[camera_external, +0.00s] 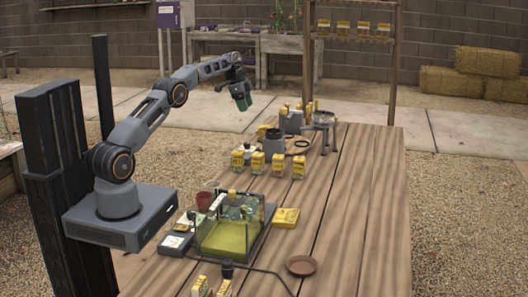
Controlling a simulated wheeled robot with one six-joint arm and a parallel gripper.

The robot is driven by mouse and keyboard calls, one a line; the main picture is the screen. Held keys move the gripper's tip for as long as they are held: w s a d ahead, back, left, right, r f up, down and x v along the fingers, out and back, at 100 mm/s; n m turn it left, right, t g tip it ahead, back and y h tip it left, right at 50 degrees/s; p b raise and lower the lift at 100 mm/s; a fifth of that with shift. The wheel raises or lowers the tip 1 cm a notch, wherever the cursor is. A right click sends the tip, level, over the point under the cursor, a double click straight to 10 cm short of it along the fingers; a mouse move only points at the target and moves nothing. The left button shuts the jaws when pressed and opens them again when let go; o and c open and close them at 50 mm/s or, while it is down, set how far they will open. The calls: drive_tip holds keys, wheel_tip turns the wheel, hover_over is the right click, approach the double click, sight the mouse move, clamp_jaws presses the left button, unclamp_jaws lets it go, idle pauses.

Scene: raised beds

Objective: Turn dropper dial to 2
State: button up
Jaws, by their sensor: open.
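My gripper (243,105) hangs high at the end of my extended arm, over the far left part of the wooden table. It is open with nothing visible between its fingers, and it is apart from everything on the table. I cannot make out a dial or its numbers at this size. A grey cylindrical device (275,146) stands towards the far end of the table, below and to the right of my gripper. A small black knob-like object (227,268) stands near the front; I cannot tell whether either is the dropper.
The wooden table (345,215) is clear along its right side. Yellow packets (278,165) stand around the grey device. A clear box with a yellow floor (225,238), a yellow case (286,217), a brown saucer (301,265) and a dark cable (272,271) are nearer the front.

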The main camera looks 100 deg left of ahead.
drive_tip(key=w+d+f+n+g+y, duration=0.1)
drive_tip(key=d+n+g+y, duration=0.15)
drive_tip(key=n, duration=0.45)
drive_tip(key=n+g+y+p, duration=0.1)
drive_tip(key=n+p, duration=0.1)
drive_tip(key=n, duration=0.9)
approach(247, 143)
drive_tip(key=x, duration=0.9)
drive_tip(key=shift+a+f, duration=0.1)
drive_tip(key=shift+a, duration=0.05)
drive_tip(key=c, duration=0.9)
drive_tip(key=shift+m+b, duration=0.4)
drive_tip(key=shift+b, duration=0.15)
drive_tip(key=shift+m+t+b, duration=0.3)
drive_tip(key=shift+m+t, duration=0.25)
drive_tip(key=shift+m, duration=0.55)
